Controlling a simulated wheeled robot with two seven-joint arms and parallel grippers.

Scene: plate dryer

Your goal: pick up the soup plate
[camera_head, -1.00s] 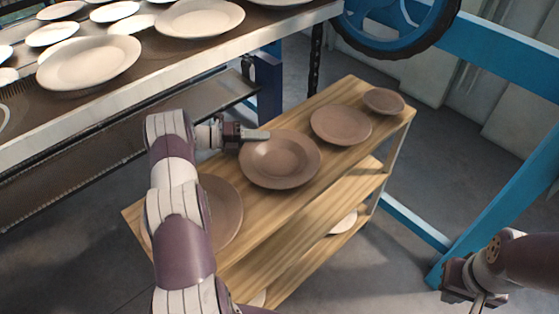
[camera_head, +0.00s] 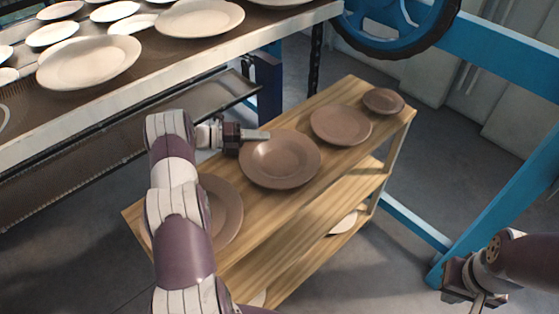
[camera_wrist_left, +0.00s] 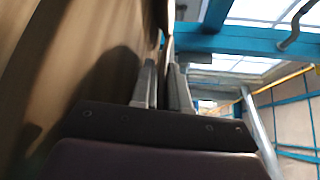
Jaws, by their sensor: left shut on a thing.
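The soup plate (camera_head: 281,161) is a brown, deep-centred plate lying on the top board of a wooden shelf. My left gripper (camera_head: 264,135) is at its far left rim in the head view, shut on that rim. In the left wrist view, the two fingers (camera_wrist_left: 163,90) stand close on either side of the plate's thin edge (camera_wrist_left: 166,40). Whether the plate is lifted off the board cannot be told. My right gripper (camera_head: 472,301) is at the lower right, away from the shelf, cut off by the frame's bottom; its jaws are unclear.
The wooden shelf (camera_head: 300,222) also bears a larger plate (camera_head: 226,214) partly behind my left arm, a medium plate (camera_head: 341,125) and a small one (camera_head: 384,101). A rack (camera_head: 200,55) with several pale plates is at upper left. A blue frame (camera_head: 500,205) stands at right.

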